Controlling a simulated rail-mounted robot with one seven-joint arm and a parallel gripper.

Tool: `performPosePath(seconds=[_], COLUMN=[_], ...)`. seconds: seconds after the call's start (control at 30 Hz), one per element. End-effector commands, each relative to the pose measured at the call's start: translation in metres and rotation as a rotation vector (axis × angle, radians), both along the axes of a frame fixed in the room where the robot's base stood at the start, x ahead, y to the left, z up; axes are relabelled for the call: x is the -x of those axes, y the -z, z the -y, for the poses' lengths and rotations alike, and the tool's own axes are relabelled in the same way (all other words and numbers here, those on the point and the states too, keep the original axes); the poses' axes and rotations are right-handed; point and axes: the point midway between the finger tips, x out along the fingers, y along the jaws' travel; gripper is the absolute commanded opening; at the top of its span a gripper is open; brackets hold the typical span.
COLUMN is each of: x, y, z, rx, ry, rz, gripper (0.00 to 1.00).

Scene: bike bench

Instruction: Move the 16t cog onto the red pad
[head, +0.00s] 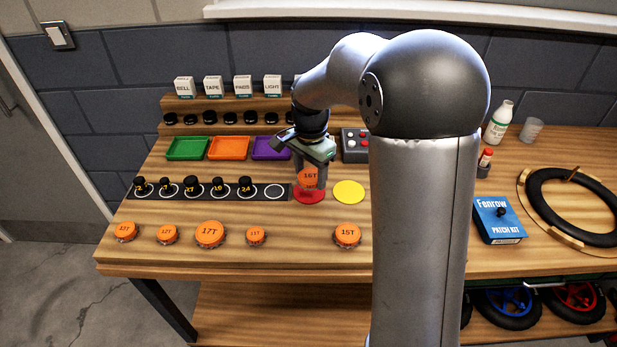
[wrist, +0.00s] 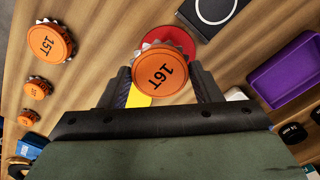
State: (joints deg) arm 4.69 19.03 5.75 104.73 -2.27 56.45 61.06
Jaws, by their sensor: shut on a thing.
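The orange 16T cog (head: 308,178) is between the fingers of my gripper (head: 311,175), above the red pad (head: 311,197). In the wrist view the cog (wrist: 161,71) sits between both fingertips (wrist: 163,84), its label facing the camera. The red pad (wrist: 178,40) shows behind the cog and partly past its edge. My gripper is shut on the cog. The cog overlaps the pad in both views; I cannot tell whether it touches the pad.
A yellow pad (head: 349,191) lies just right of the red pad. A black strip (head: 143,193) with several knobs and an empty ring (head: 274,192) lies left. Orange cogs stand in front, including 15T (head: 347,234) and 17T (head: 210,233). A purple tray (head: 268,149) is behind.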

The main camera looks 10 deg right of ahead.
Motion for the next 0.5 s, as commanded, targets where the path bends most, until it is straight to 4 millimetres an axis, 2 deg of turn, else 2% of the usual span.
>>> performPosePath(seconds=[0.23,0.4,0.5], x=[-0.012,-0.012,-0.012], y=[0.015,0.04,0.045], z=[0.0,0.0,0.0], rx=[0.0,0.0,0.0], ry=[0.001,0.0,0.0], rz=[-0.001,-0.002,0.001], gripper=[0.34,0.34,0.34])
